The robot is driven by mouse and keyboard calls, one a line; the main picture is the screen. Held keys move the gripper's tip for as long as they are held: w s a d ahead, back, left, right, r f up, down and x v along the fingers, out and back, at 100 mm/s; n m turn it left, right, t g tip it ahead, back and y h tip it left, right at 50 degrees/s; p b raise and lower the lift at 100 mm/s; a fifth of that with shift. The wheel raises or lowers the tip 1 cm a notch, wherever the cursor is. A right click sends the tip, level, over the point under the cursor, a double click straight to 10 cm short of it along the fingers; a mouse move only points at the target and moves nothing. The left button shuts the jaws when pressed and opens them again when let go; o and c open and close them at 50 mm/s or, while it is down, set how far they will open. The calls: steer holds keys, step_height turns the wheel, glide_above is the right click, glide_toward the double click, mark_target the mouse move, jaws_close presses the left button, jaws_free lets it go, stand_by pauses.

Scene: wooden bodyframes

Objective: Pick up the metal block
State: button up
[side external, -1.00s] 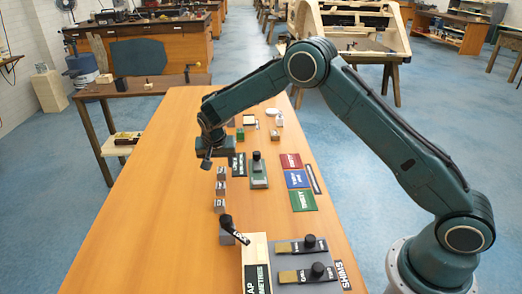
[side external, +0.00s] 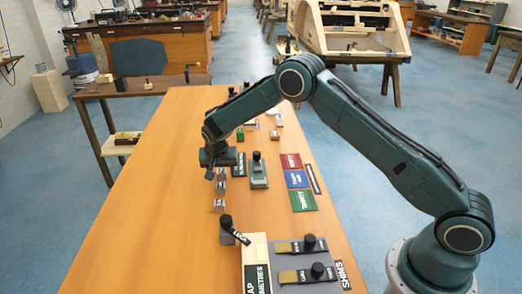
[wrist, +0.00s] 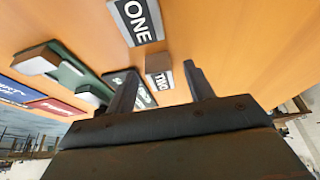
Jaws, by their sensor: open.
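Several small metal blocks stand in a row on the wooden table. In the side view the nearest is a grey block (side external: 219,206), with another block (side external: 221,187) behind it and a third (side external: 221,173) partly hidden by my gripper (side external: 211,173). In the wrist view a block marked ONE (wrist: 139,22) is at the top, and a block marked TWO (wrist: 159,75) appears between my two fingers. My gripper is open and empty. It hangs above the far end of the row; whether the fingers flank the block cannot be told.
A green device with a black knob (side external: 258,170) stands right of the row. A dark lever (side external: 227,225) and a shims panel (side external: 308,262) are at the near end. The table's left side is clear.

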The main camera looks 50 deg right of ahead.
mark_target(221, 172)
steer(key=c, duration=1.1)
steer(key=shift+r, duration=0.1)
step_height(221, 172, up, 20)
stand_by(0.4)
stand_by(0.4)
